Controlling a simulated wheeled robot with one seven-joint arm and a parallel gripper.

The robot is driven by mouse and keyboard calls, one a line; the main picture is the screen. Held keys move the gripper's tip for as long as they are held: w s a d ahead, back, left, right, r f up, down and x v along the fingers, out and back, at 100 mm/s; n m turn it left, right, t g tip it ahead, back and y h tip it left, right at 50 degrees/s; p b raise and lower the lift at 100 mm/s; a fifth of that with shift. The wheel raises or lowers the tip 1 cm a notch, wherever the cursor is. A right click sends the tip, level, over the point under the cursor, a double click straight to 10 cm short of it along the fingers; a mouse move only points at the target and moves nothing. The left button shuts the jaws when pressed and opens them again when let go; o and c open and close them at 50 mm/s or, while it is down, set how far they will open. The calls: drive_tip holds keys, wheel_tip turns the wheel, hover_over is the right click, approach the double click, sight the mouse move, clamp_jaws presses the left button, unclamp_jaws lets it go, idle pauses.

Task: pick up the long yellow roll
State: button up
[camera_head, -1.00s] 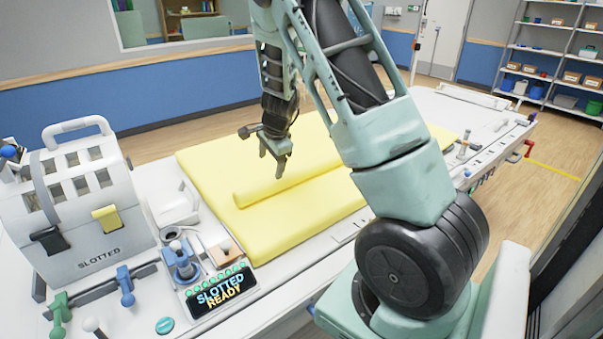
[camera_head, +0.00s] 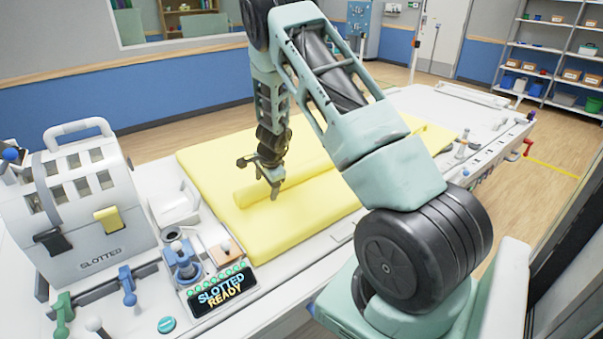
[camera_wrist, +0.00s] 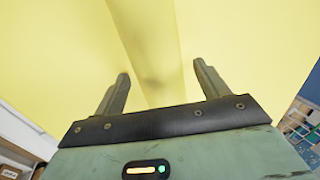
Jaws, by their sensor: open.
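The long yellow roll (camera_head: 299,176) lies on a yellow mat (camera_head: 275,234) on the white table. In the head view my arm hides part of it. My gripper (camera_head: 273,190) is over the roll near its left end, fingers pointing down. In the wrist view the roll (camera_wrist: 150,45) runs up the picture between the two fingers of my gripper (camera_wrist: 164,82), which are spread apart with nothing held. I cannot tell whether the fingertips touch the roll or the mat.
A slotted grey box with a handle (camera_head: 88,200) stands at the left of the table. A small display (camera_head: 221,288) and a blue knobbed part (camera_head: 183,264) sit in front of the mat. Shelves (camera_head: 548,65) stand at the back right.

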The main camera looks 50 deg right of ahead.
drive_tip(key=c, duration=1.1)
